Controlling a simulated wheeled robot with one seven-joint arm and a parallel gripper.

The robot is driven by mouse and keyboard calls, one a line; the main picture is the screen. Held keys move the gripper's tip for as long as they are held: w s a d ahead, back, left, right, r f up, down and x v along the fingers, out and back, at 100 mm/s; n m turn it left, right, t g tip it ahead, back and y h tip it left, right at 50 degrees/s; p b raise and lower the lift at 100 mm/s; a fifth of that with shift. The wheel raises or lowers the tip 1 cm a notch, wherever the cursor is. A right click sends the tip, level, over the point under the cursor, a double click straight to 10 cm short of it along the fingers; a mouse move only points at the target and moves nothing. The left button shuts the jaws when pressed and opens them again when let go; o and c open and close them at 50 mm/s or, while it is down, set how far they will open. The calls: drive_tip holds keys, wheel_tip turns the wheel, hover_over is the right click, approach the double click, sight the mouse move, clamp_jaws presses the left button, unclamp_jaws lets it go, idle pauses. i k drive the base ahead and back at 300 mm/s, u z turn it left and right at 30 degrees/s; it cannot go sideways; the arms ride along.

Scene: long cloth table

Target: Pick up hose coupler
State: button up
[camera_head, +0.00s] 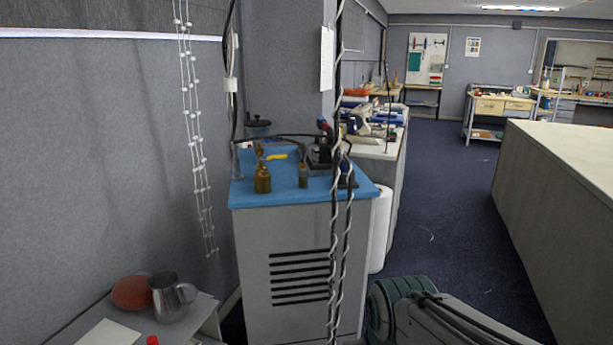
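I cannot make out a hose coupler for certain in the head view. A small red thing (152,340) shows at the bottom edge, mostly cut off, and I cannot tell what it is. My gripper is not in view. At the lower left is a grey table (62,335), cut off by the bottom edge.
A metal pitcher (171,298) stands on the grey table, in front of a reddish-orange rounded thing (131,291). A white sheet (108,333) lies near them. Beyond stands a grey cabinet with a blue top (262,195). Twisted cables (335,240) hang in front of it.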

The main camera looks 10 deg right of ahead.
sight(303, 169)
drive_tip(key=z, duration=0.8)
drive_tip(key=i, duration=1)
drive_tip(key=u, duration=0.1)
